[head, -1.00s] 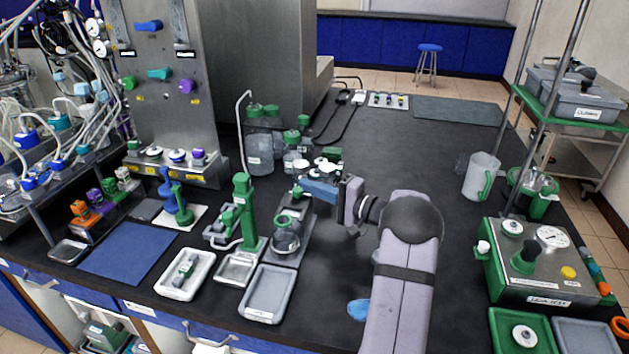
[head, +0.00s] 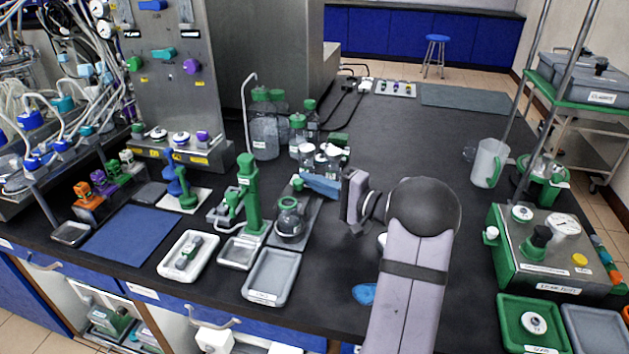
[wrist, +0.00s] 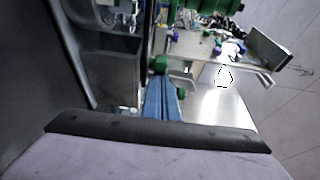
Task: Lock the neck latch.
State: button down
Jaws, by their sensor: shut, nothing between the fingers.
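A round glass flask (head: 290,224) stands on a dark grey stand (head: 308,215) in the middle of the bench. A small green knob (head: 298,184) sits at the top of the stand, above and behind the flask neck; I take it for part of the neck latch, but its position is too small to read. My gripper (head: 306,181) has its blue fingers shut and empty beside this knob. In the wrist view, the closed fingertips (wrist: 161,78) point at a green knob (wrist: 160,64), close to it; I cannot tell whether they touch. The latch's body is partly hidden by the fingers.
A green upright device (head: 247,195) stands just left of the flask. Bottles with green caps (head: 298,130) stand behind. A grey tray (head: 272,276) and a white tray (head: 188,254) lie in front. A blue item (head: 364,293) lies near my arm.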

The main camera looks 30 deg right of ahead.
jog(key=shift+s+a+f, duration=0.1)
jog(key=shift+s+a, duration=0.4)
jog(key=shift+a, duration=0.05)
jog(key=shift+b, duration=0.3)
jog(key=shift+w+d, duration=0.25)
jog(key=shift+d, duration=0.05)
jog(key=shift+w+d+f+b, duration=0.1)
jog(key=shift+w+d+b, duration=0.7)
jog(key=shift+w+d, duration=0.35)
jog(key=shift+s+d, duration=0.45)
jog(key=shift+d, duration=0.1)
jog(key=b+v, duration=0.1)
jog(key=v, duration=0.7)
jog(key=shift+s+b, duration=0.35)
jog(key=shift+s, duration=0.05)
